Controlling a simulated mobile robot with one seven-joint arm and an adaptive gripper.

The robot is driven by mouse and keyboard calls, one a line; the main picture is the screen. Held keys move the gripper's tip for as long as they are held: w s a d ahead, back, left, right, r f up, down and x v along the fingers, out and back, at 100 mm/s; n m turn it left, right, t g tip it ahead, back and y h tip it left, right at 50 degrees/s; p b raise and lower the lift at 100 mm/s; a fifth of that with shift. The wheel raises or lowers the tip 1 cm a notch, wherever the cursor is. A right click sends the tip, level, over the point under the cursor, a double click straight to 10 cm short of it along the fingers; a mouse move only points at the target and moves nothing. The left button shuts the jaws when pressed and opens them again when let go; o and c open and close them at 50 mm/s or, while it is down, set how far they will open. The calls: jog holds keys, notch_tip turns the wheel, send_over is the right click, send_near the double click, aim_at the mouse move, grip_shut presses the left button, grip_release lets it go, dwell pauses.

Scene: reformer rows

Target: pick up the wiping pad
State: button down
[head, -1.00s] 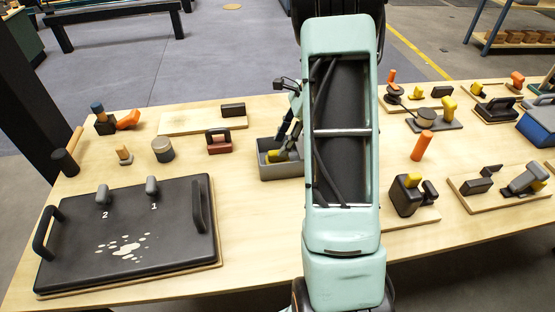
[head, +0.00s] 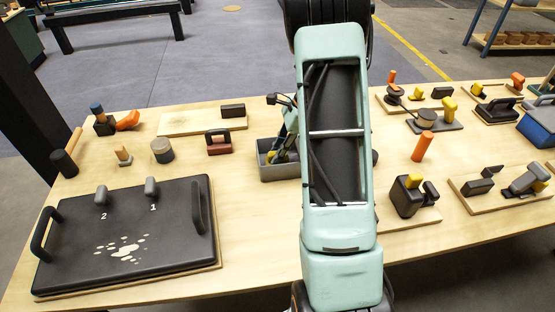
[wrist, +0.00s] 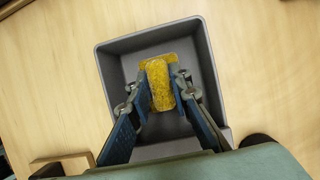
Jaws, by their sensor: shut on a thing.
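The wiping pad (wrist: 160,92), a yellow block with a speckled surface, is inside a grey open bin (wrist: 112,68). In the wrist view my gripper (wrist: 161,78) has one finger on each side of the pad and is shut on it. In the head view the bin (head: 279,173) stands at the middle of the table, left of my arm. There my gripper (head: 277,154) reaches down into it, and only a bit of yellow shows. Whether the pad touches the bin floor is hard to tell.
Left of the bin is a red block with a dark handle (head: 219,146). A black board with handles and pale spots (head: 170,240) lies at front left. Several tools on boards, with an orange cylinder (head: 423,146), are to the right. Bare wood lies in front of the bin.

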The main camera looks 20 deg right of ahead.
aim_at(273, 153)
jog(key=shift+r+p, duration=0.6)
jog(key=shift+r, duration=0.1)
notch_tip(273, 153, up, 2)
jog(key=shift+r+p, duration=0.1)
jog(key=shift+p, duration=0.75)
jog(key=s+a+r+p, duration=0.2)
jog(key=s+r+p, duration=0.4)
jog(key=s+r, duration=0.3)
jog(key=shift+s+a+r, duration=0.2)
jog(key=shift+s+a, duration=0.05)
jog(key=shift+s, duration=2.15)
jog(key=c, duration=2.5)
grip_release()
grip_shut()
